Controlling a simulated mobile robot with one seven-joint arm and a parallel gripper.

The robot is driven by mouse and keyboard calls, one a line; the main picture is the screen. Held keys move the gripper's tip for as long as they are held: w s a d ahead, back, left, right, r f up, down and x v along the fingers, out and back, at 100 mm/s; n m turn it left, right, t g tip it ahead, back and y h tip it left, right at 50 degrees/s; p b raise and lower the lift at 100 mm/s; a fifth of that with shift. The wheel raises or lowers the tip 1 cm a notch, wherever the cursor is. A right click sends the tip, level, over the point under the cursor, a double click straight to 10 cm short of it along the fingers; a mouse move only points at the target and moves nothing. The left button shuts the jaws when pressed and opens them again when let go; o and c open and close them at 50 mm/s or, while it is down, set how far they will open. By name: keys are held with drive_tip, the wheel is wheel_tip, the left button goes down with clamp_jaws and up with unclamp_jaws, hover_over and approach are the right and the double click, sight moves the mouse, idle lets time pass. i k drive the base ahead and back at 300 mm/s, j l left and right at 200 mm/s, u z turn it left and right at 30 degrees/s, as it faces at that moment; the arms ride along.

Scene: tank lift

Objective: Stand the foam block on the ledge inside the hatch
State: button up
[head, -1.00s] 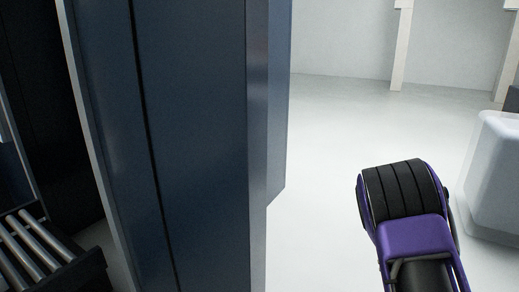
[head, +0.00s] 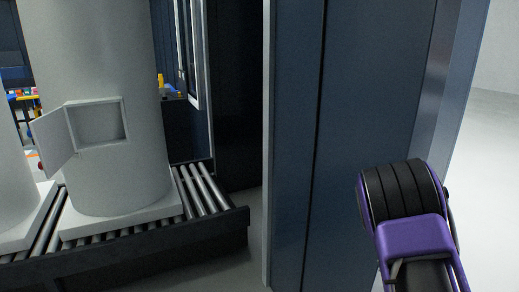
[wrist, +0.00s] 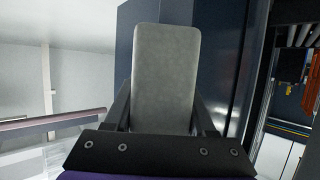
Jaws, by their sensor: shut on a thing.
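In the wrist view a grey foam block (wrist: 166,75) stands upright between the two dark fingers of my gripper (wrist: 163,112), which is shut on it. The head view shows part of my purple and black arm at the lower right, but not the gripper or block. The hatch (head: 98,122) is a square opening in a pale cylindrical tank (head: 105,60) at the left of the head view. Its door (head: 53,137) stands open to the left. The ledge inside cannot be made out clearly.
The tank stands on a pale base plate on a roller conveyor (head: 200,190). A second pale tank (head: 12,180) is at the left edge. A tall dark blue cabinet or column (head: 360,110) stands between the conveyor and my arm. Clear floor shows at the far right.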

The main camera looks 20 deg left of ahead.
sight(96, 147)
drive_tip(key=i+j+u, duration=0.1)
drive_tip(key=j+u, duration=0.2)
drive_tip(key=i+j+u, duration=0.25)
drive_tip(key=i+j, duration=0.15)
drive_tip(key=j, duration=0.2)
drive_tip(key=i+j, duration=0.2)
drive_tip(key=j, duration=0.15)
drive_tip(key=i+j, duration=0.15)
drive_tip(key=j, duration=0.2)
drive_tip(key=i+j, duration=0.2)
drive_tip(key=j, duration=0.15)
